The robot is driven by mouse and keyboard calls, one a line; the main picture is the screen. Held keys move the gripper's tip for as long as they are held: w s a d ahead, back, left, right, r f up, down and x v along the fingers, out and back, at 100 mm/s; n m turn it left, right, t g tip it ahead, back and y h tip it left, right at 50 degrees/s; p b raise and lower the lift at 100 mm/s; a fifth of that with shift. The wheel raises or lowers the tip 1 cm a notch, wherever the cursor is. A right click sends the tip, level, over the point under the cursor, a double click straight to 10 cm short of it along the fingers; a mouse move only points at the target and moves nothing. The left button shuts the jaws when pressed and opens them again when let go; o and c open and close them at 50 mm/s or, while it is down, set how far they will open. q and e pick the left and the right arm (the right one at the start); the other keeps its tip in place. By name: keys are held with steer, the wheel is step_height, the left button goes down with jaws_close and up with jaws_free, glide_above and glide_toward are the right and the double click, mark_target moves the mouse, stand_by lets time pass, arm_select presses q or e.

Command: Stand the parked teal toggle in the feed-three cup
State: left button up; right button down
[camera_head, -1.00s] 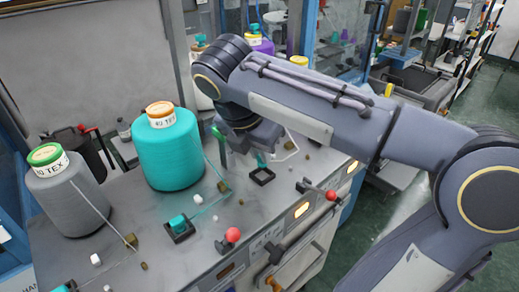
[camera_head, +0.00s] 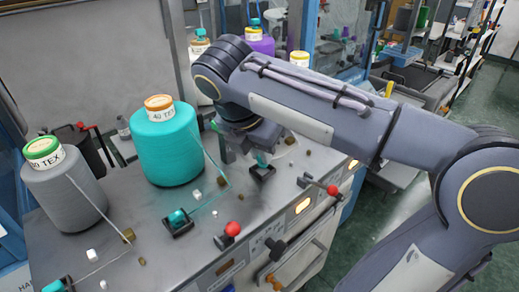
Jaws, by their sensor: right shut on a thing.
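My right gripper (camera_head: 248,152) points down over the bed, its fingers partly hidden by its own wrist. It is shut on a small teal toggle (camera_head: 262,158), of which only a bit shows. The toggle is directly above a square black cup (camera_head: 262,172); I cannot tell whether it touches the cup. A second black cup (camera_head: 178,229) nearer the front left has a teal toggle (camera_head: 177,217) standing in it. Another teal piece (camera_head: 53,286) is cut off at the bottom left edge. My left gripper is not in view.
A large teal yarn cone (camera_head: 168,150) stands left of the gripper, and a grey cone (camera_head: 65,190) farther left. Red-knobbed levers (camera_head: 232,229) (camera_head: 332,190) line the front edge. Small white and brown blocks and thin yarns lie on the grey bed (camera_head: 130,205).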

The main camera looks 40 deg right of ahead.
steer(key=shift+f+b, duration=0.45)
steer(key=shift+f, duration=0.45)
steer(key=c, duration=1.4)
jaws_free()
steer(key=shift+o, duration=0.2)
steer(key=w+v, duration=0.1)
steer(key=v, duration=0.6)
steer(key=shift+s+r+p, duration=0.4)
steer(key=shift+s+r, duration=0.05)
steer(key=shift+s, duration=0.1)
steer(key=shift+a, duration=0.15)
